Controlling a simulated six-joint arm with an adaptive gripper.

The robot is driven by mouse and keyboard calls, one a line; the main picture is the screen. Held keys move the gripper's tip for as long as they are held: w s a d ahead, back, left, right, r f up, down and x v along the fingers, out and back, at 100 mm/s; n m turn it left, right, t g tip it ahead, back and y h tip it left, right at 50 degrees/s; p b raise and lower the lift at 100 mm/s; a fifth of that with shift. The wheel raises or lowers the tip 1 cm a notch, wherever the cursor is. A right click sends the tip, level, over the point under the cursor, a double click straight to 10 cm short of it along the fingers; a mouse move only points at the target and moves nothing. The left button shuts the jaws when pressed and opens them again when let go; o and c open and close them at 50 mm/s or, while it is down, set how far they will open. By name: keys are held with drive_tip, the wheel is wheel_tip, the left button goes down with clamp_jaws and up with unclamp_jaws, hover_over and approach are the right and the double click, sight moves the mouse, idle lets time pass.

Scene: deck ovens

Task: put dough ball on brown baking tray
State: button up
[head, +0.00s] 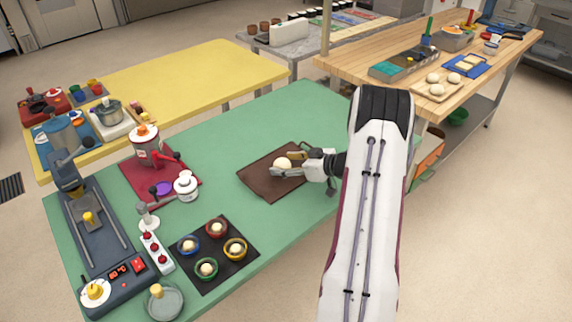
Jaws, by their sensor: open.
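The brown baking tray (262,185) lies flat on the green table, right of its middle. A pale dough ball (282,163) is at the middle of the tray and appears to rest on it. My gripper (280,164) reaches in from the right, low over the tray. Its jaws are open, with one finger on the far side of the ball and one on the near side. I cannot tell whether either finger touches the ball. My arm hides part of the table's right side.
A black mat (228,272) holds several coloured bowls with pale balls. A red mat (146,184) with a canister, a dark machine (104,255) and a glass dish (178,303) stand at left. More dough balls (432,78) sit on a wooden bench. Green table (235,130) behind the tray is clear.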

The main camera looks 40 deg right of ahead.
drive_tip(key=v, duration=1.2)
idle(0.6)
drive_tip(key=shift+w+r, duration=0.25)
drive_tip(key=shift+w, duration=0.1)
drive_tip(key=w+a+r+m+g+h, duration=0.1)
drive_tip(key=w+a+r+h, duration=0.25)
drive_tip(key=r, duration=0.55)
drive_tip(key=w+a+r+h, duration=0.2)
drive_tip(key=w+r+h, duration=0.15)
drive_tip(key=r, duration=0.55)
drive_tip(key=s+a+r+m+g+h, duration=0.1)
drive_tip(key=s+a+r, duration=0.2)
drive_tip(key=a, duration=0.2)
drive_tip(key=s+a+r+m+g, duration=0.1)
drive_tip(key=s+a+r, duration=0.15)
drive_tip(key=a, duration=0.25)
drive_tip(key=s+a+f+g+y, duration=0.2)
drive_tip(key=s+a, duration=0.9)
drive_tip(key=a, duration=0.1)
drive_tip(key=s+a+f+g+y, duration=0.1)
drive_tip(key=s+a+f+y, duration=0.1)
drive_tip(key=s+a, duration=1)
drive_tip(key=shift+s+a+n+g+y, duration=0.2)
drive_tip(key=shift+a+n+g+y, duration=0.15)
drive_tip(key=shift+a+y, duration=0.3)
